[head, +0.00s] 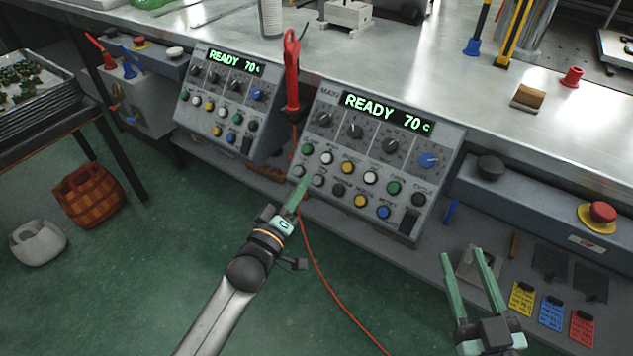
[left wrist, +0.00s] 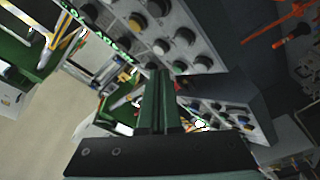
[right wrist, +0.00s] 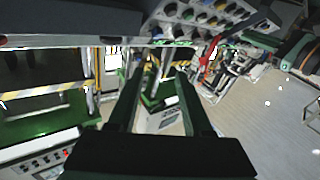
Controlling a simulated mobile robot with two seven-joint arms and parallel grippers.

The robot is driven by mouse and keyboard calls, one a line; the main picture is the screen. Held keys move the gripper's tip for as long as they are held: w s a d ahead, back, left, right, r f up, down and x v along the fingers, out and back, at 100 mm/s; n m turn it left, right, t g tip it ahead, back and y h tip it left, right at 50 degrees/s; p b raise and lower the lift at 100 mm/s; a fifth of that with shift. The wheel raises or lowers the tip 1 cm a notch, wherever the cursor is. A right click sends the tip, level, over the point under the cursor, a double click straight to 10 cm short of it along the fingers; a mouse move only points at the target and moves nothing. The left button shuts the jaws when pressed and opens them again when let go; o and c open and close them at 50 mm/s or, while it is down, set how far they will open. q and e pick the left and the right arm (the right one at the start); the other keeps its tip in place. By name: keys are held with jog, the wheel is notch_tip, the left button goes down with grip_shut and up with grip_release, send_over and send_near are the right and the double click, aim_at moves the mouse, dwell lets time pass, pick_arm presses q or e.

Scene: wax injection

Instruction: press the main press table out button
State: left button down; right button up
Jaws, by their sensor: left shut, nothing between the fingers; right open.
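The main press panel (head: 375,160) is the right one of two grey control panels on the bench front. Its display reads READY 70 C. It has knobs above and two rows of coloured buttons; most small labels are unreadable, so I cannot tell which is table out. My left gripper (head: 304,181) is shut and empty, its tips at the panel's lower left, beside the pale buttons (head: 318,180). Contact cannot be told. In the left wrist view the shut fingers (left wrist: 158,75) point at a panel's buttons. My right gripper (head: 466,252) is open and empty, right of and below the panel.
A second panel (head: 217,102) stands to the left, with a red-handled tool (head: 292,75) hanging between them. A red cable (head: 322,275) runs down to the floor. A red emergency button (head: 602,212) and coloured tags (head: 551,312) are at right. Baskets (head: 88,196) stand on the floor at left.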

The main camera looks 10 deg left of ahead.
aim_at(318, 180)
pick_arm(q)
jog(key=shift+w+d+f+b, duration=0.25)
jog(key=shift+w+f+b, duration=0.25)
jog(key=shift+w, duration=0.05)
jog(key=shift+w+d+f+b, duration=0.2)
jog(key=shift+w+f+b, duration=0.25)
jog(key=shift+w, duration=0.1)
pick_arm(e)
jog(key=s+a+r+n+t+y, duration=0.1)
jog(key=s+r+n+t+y, duration=0.2)
jog(key=r, duration=0.8)
jog(key=shift+s+r+n+t+y, duration=0.2)
jog(key=shift+n+t+y, duration=0.25)
jog(key=shift+y, duration=0.45)
pick_arm(q)
jog(key=shift+w+f, duration=0.1)
jog(key=shift+w+d+f, duration=0.1)
jog(key=shift+w+f, duration=0.05)
jog(key=shift+w, duration=0.05)
pick_arm(e)
jog(key=shift+f, duration=0.1)
